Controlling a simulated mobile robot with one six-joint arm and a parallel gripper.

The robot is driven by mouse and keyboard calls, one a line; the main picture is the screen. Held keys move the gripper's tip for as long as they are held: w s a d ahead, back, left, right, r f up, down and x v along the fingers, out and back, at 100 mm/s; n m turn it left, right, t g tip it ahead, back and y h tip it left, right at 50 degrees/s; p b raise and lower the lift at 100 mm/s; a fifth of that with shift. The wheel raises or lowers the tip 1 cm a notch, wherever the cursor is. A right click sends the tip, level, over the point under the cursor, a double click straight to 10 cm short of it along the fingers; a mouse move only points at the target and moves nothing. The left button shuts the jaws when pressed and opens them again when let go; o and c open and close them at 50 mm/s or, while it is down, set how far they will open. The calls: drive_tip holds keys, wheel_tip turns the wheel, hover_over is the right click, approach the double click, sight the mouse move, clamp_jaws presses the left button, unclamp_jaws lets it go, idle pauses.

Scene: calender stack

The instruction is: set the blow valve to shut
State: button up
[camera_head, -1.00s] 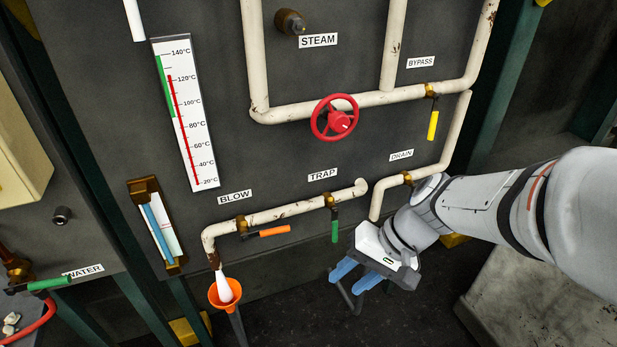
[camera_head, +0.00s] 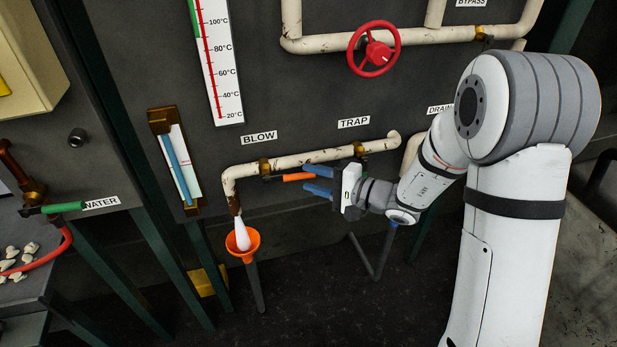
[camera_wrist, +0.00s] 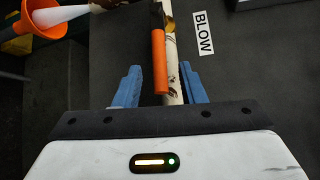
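The blow valve's orange handle (camera_head: 298,177) lies along the pale blow pipe (camera_head: 290,162), pointing right from its brass body (camera_head: 265,167) under the BLOW label (camera_head: 260,137). A white plume (camera_head: 242,236) comes out of the pipe's down-turned end into an orange funnel (camera_head: 254,246). My gripper (camera_head: 314,180) is open with blue fingers, one above and one below the handle's free end. In the wrist view the orange handle (camera_wrist: 160,62) reaches between the two spread fingers (camera_wrist: 160,84); I see no finger pressing on it.
The trap valve (camera_head: 359,150) sits just right on the same pipe, its handle hidden behind my gripper. A red handwheel (camera_head: 374,48) is above. A sight glass (camera_head: 177,162) stands left, and a green-handled water valve (camera_head: 65,207) is further left.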

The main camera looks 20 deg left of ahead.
sight(307, 177)
drive_tip(key=shift+x, duration=1.8)
clamp_jaws()
